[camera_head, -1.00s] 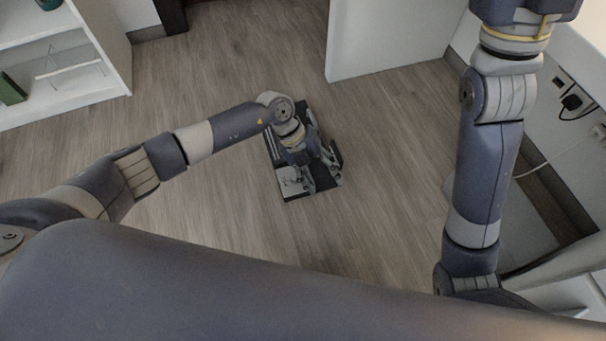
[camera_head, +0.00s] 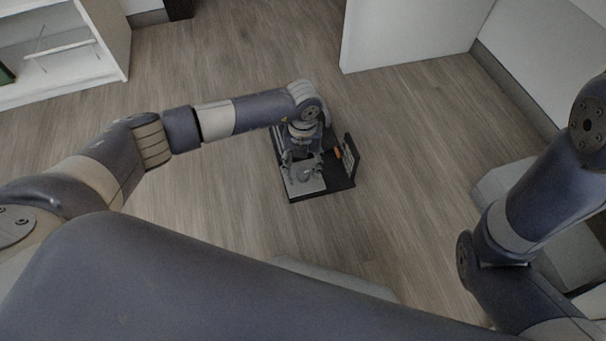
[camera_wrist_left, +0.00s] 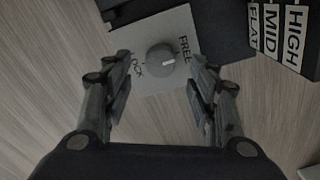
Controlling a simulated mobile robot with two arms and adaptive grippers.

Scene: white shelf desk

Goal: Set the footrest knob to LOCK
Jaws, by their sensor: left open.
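The footrest (camera_head: 335,183) is a dark flat unit on the wood floor in the middle of the head view. Its round grey knob (camera_wrist_left: 162,59) sits on a light plate (camera_wrist_left: 180,28) marked LOCK at the left and FREE at the right in the left wrist view. The knob's white mark points toward the right, on the FREE side. My left gripper (camera_wrist_left: 158,88) is open, its fingers apart on either side below the knob, not visibly touching it. In the head view the left gripper (camera_head: 303,165) is over the plate. My right gripper is out of view.
A panel marked FLAT, MID and HIGH (camera_wrist_left: 283,35) stands at the right of the plate. An orange part (camera_head: 338,154) shows by the footrest's upright side plate. White furniture (camera_head: 405,30) stands behind, with a shelf (camera_head: 60,50) at far left. Floor around is clear.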

